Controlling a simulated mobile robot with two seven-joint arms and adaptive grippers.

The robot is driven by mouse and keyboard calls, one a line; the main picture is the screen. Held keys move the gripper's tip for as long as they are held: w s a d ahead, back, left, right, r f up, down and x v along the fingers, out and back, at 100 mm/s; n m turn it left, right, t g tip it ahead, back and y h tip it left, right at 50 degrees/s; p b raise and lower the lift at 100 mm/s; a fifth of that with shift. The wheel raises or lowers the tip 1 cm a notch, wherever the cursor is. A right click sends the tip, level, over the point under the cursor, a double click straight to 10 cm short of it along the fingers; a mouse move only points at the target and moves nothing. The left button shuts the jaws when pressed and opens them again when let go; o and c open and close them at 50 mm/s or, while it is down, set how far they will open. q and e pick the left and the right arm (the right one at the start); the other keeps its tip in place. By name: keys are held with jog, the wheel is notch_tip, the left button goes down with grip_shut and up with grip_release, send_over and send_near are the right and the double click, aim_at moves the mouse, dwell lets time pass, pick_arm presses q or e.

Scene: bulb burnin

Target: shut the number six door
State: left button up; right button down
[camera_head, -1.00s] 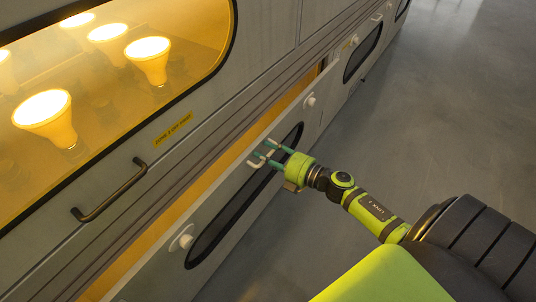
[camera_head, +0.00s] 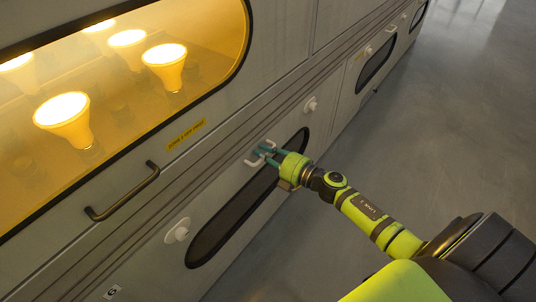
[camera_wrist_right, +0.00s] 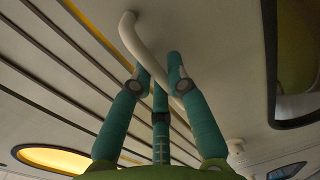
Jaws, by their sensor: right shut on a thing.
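The number six door (camera_head: 218,200) is the lower grey panel with a long dark window slot. A small "6" label (camera_head: 113,292) shows near its lower left corner in the head view. The door looks flush with the cabinet front, with no gap showing along its top edge. My right gripper (camera_head: 265,154) is shut on the door's white handle (camera_head: 252,162). The wrist view shows the teal fingers (camera_wrist_right: 163,82) around the pale curved handle (camera_wrist_right: 143,45). The fingers hide part of the handle. My left gripper is not in view.
Above the door is a lit amber window (camera_head: 215,62) with glowing bulbs behind it and a dark bar handle (camera_head: 125,195) below. White round knobs (camera_head: 178,232) sit on the front. Another slotted door (camera_head: 375,65) lies farther along. The grey floor (camera_head: 440,130) at right is clear.

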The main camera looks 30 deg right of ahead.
jog(key=c, duration=1.2)
grip_release()
jog(key=shift+w+a+r, duration=0.15)
jog(key=shift+w+r, duration=0.05)
jog(key=shift+w, duration=0.1)
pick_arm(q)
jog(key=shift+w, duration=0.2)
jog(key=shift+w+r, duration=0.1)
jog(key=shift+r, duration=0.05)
pick_arm(e)
jog(key=shift+f, duration=0.1)
jog(key=v, duration=1.2)
jog(key=shift+w, duration=0.1)
